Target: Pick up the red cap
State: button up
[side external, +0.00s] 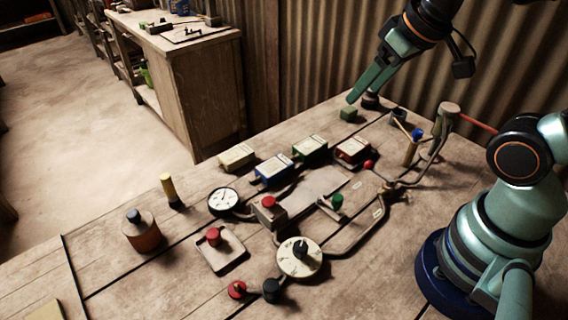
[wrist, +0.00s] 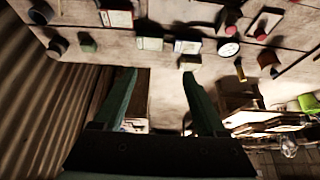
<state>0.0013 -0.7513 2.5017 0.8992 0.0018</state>
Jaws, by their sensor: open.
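Several small red pieces are in the side view, and I cannot tell for certain which is the red cap. A round red piece (side external: 237,289) lies at the table's front beside a black one. A red knob (side external: 213,236) stands on a square plate, and a small red ball-like piece (side external: 368,164) is by the red box. In the wrist view the red knob (wrist: 261,34) shows at upper right. My gripper (side external: 358,92) is raised over the table's far edge, above the green cube, away from these pieces. Its two fingers (wrist: 159,74) are apart with nothing between them.
A green cube (side external: 348,114) sits near the far edge. Several coloured boxes (side external: 272,168), a gauge (side external: 223,201), a white dial (side external: 299,257), and an orange bottle (side external: 143,237) crowd the table's middle and left. A corrugated wall (side external: 320,50) is behind. The front left table is mostly clear.

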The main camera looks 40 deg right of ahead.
jog(key=n+g, duration=0.6)
jog(key=n, duration=0.8)
send_over(214, 232)
notch_tip(214, 232, down, 12)
jog(key=f, duration=0.5)
jog(key=shift+s+a+f, duration=0.2)
jog(key=shift+f, duration=0.1)
jog(key=shift+w+d+f, duration=0.1)
jog(key=shift+f, duration=1.45)
jog(key=shift+w+d+f, duration=0.1)
jog(key=shift+f, duration=1.45)
grip_shut()
